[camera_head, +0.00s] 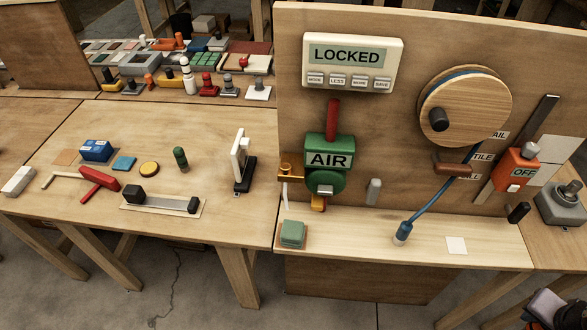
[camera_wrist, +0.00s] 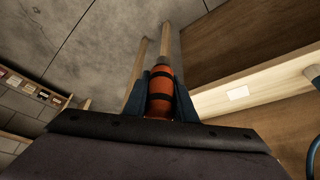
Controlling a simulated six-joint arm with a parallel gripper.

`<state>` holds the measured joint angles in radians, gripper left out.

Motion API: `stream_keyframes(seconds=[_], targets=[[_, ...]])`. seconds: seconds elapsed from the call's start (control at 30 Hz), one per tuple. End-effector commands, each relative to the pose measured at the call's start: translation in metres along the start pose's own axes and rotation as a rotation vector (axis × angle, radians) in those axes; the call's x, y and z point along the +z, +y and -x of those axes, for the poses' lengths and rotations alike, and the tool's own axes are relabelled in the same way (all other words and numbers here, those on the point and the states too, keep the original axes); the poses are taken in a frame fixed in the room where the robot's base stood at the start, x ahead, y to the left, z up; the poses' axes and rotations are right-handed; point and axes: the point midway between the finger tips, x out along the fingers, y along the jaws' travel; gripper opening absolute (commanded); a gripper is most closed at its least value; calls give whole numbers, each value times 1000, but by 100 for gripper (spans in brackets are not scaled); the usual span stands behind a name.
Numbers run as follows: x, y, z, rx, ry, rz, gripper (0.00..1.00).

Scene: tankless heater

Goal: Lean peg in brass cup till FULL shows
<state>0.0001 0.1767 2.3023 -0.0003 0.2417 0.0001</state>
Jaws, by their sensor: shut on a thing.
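My gripper (camera_wrist: 160,92) shows in the wrist view, its dark blue fingers shut on an orange cylinder with black bands (camera_wrist: 159,103). The cylinder points away from the wrist; its far end narrows to a grey part. I cannot tell whether it is the peg. A small brass-coloured cup-like fitting (camera_head: 289,170) sits at the left edge of the upright board in the head view, with a white piece below it. The display (camera_head: 346,55) reads LOCKED. The gripper and the held cylinder are not clearly seen in the head view, apart from the brass fitting.
A green AIR valve (camera_head: 328,152) with a red handle is beside the brass fitting. A wooden wheel (camera_head: 465,106), a blue hose (camera_head: 440,195) and an orange OFF switch (camera_head: 515,170) are to the right. A white upright plate (camera_head: 239,158) stands left of the board.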

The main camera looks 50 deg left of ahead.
Motion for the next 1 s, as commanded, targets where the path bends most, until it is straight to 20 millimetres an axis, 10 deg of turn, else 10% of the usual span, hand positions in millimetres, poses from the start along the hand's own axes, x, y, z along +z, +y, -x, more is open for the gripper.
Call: stream_keyframes(seconds=[0.57,1.0], targets=[[-9,-12,7,-12,1,25,0],[-65,-144,70,-125,0,272,0]])
